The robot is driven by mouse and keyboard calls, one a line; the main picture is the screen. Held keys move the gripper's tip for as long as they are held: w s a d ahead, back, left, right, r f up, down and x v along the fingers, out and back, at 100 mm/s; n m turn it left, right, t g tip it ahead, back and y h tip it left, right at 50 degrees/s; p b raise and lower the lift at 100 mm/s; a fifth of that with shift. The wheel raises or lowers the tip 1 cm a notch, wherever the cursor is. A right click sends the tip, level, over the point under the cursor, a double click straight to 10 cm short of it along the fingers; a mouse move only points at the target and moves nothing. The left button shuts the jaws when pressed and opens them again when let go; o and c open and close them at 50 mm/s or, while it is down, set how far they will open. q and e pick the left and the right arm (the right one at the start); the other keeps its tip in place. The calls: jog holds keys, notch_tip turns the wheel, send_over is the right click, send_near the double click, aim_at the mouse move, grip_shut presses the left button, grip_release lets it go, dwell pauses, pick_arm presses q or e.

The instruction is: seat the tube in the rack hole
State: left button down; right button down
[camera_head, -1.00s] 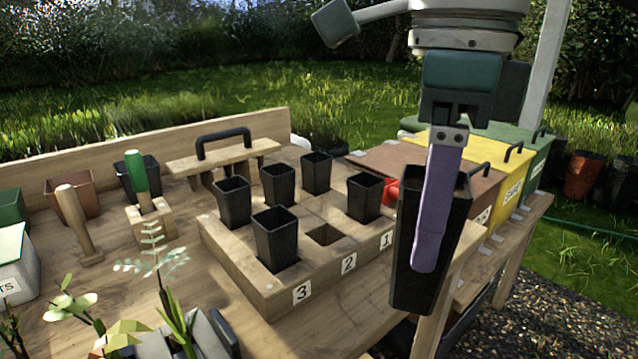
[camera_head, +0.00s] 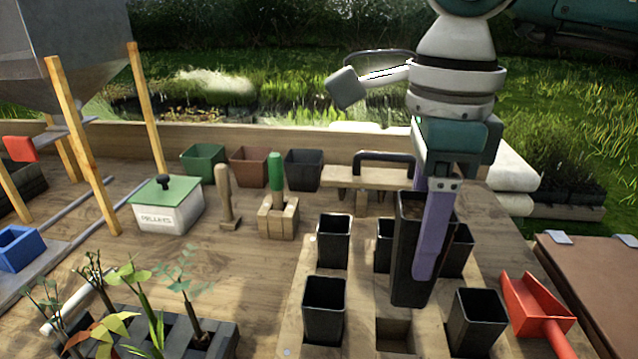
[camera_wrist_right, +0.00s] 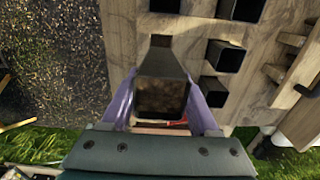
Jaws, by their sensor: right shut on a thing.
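The tube is a tall black square pot (camera_head: 404,250), upright, with brown soil inside its mouth in the wrist view (camera_wrist_right: 160,97). My right gripper (camera_head: 424,268) is shut on it, one purple finger on each side. The tube hangs over the wooden rack (camera_head: 293,335), its lower end just behind and slightly right of an empty square hole (camera_head: 394,336) in the head view. It partly hides the pots behind it. Whether its lower end touches the rack, I cannot tell. My left gripper is not in view.
Several short black pots stand in other rack holes, including one left of the empty hole (camera_head: 324,308) and one right of it (camera_head: 478,320). A red scoop (camera_head: 535,308) lies to the right. Seedlings (camera_head: 140,300) stand at front left. A handled wooden float (camera_head: 352,176) lies behind the rack.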

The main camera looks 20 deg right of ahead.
aim_at(403, 299)
jog(key=shift+w+f, duration=0.1)
jog(key=shift+f+b, duration=0.5)
jog(key=shift+f, duration=0.1)
jog(key=shift+f+b, duration=1.65)
jog(key=shift+f, duration=0.6)
jog(key=shift+f+b, duration=1.25)
jog(key=shift+f, duration=0.1)
jog(key=shift+f, duration=0.1)
jog(key=shift+f+b, duration=0.5)
jog(key=shift+b, duration=0.25)
jog(key=shift+f, duration=0.15)
